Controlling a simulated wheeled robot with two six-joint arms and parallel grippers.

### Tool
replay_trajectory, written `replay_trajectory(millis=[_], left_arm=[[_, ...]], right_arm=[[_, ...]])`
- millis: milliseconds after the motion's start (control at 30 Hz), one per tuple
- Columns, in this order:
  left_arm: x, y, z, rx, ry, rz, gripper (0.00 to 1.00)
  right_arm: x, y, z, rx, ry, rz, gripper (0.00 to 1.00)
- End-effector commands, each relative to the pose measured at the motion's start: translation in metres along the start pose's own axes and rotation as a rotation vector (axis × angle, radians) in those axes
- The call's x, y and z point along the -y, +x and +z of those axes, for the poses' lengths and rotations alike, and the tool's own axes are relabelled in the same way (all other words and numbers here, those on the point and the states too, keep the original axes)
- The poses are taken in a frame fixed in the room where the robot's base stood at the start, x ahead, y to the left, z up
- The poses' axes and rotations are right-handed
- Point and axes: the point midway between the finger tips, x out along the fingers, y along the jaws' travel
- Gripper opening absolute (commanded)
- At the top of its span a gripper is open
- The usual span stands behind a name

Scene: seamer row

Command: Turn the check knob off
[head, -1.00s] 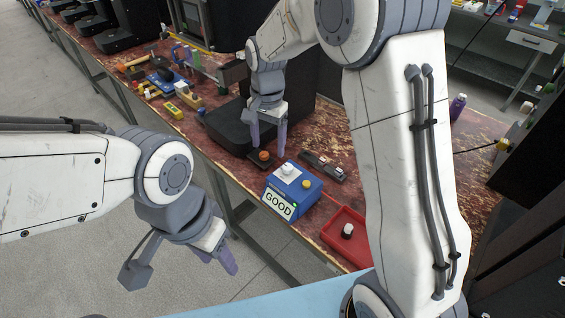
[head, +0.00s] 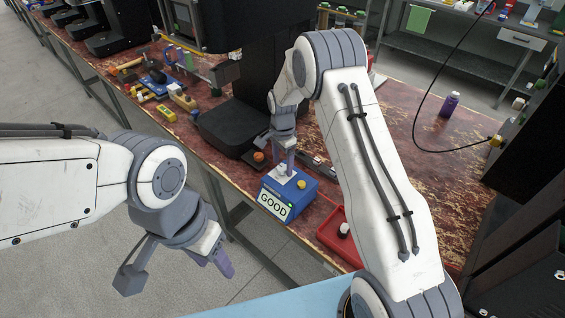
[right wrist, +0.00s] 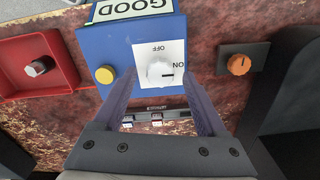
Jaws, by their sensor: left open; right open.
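The blue box (head: 303,196) with a "GOOD" display (head: 273,204) stands on the bench. On its top is a white plate with a white knob (right wrist: 160,73), marked ON and OFF; the knob's dark mark points toward ON. In the head view my right gripper (head: 287,168) is over that plate and partly hides the knob. In the right wrist view my right gripper (right wrist: 160,90) is open, its fingers on either side of the knob, with a gap around it; contact cannot be told. My left gripper (head: 213,256) is open and empty, off the bench's front edge.
A yellow button (right wrist: 105,74) is on the same box. An orange knob (right wrist: 239,64) on a dark base sits beside it. A red tray (head: 331,238) holding a black piece with a white top is on the other side. A black machine (head: 228,127) stands behind.

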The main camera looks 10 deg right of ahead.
Motion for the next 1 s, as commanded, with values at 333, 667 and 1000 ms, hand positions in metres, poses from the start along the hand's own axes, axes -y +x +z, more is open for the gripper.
replay_trajectory(millis=[333, 667, 1000], left_arm=[[-0.0001, -0.0009, 0.0, 0.0, 0.0, 0.0, 0.5], [-0.0001, -0.0009, 0.0, 0.0, 0.0, 0.0, 0.5], [-0.0001, -0.0008, 0.0, 0.0, 0.0, 0.0, 0.5]], right_arm=[[0.0002, 0.0068, 0.0, 0.0, -0.001, -0.001, 0.74], [0.0, 0.0066, 0.0001, 0.0, -0.001, -0.001, 0.0], [0.0001, 0.0062, 0.0001, 0.0, -0.084, 0.0, 0.0]])
